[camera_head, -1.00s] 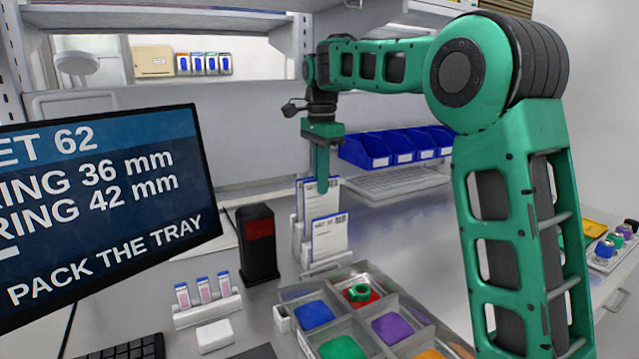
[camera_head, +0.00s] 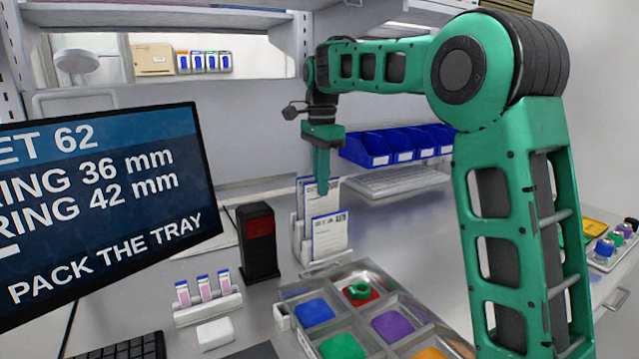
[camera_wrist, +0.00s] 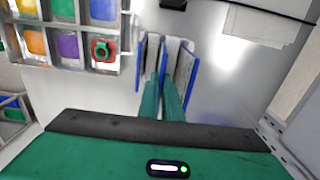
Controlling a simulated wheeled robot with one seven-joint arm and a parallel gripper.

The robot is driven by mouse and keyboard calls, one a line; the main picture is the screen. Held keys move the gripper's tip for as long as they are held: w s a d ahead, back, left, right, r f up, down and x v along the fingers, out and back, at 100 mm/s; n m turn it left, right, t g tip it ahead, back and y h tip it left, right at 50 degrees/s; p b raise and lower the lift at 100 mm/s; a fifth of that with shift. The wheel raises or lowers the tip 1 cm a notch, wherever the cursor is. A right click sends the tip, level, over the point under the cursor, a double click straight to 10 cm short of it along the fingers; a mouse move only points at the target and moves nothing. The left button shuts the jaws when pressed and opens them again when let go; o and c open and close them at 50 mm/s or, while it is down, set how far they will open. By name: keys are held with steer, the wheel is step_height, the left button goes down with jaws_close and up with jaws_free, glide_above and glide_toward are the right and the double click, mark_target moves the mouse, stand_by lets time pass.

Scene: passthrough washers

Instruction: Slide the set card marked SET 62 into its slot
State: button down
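My gripper (camera_head: 322,188) points straight down at the card rack (camera_head: 300,240), its fingertips in front of the upper part of the rear card (camera_head: 306,192). A front card (camera_head: 330,236) with a blue top edge and printed label stands upright in the rack; its number is too small to read. In the wrist view the green fingers (camera_wrist: 161,88) reach down among several blue-edged cards, close to the middle card (camera_wrist: 164,52). The finger gap is narrow, and I cannot tell whether they touch a card. The compartment tray (camera_head: 372,300) stands nearer; I cannot make out a card slot on it.
A green ring (camera_head: 360,291) lies in the tray's red compartment. A black box with a red panel (camera_head: 258,242) stands left of the rack. Blue bins (camera_head: 368,151) and a keyboard (camera_head: 398,180) are behind.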

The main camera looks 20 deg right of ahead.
steer(key=shift+f, duration=1.65)
stand_by(0.4)
steer(key=c, duration=1.3)
jaws_free()
steer(key=shift+r, duration=0.1)
steer(key=shift+r, duration=4.45)
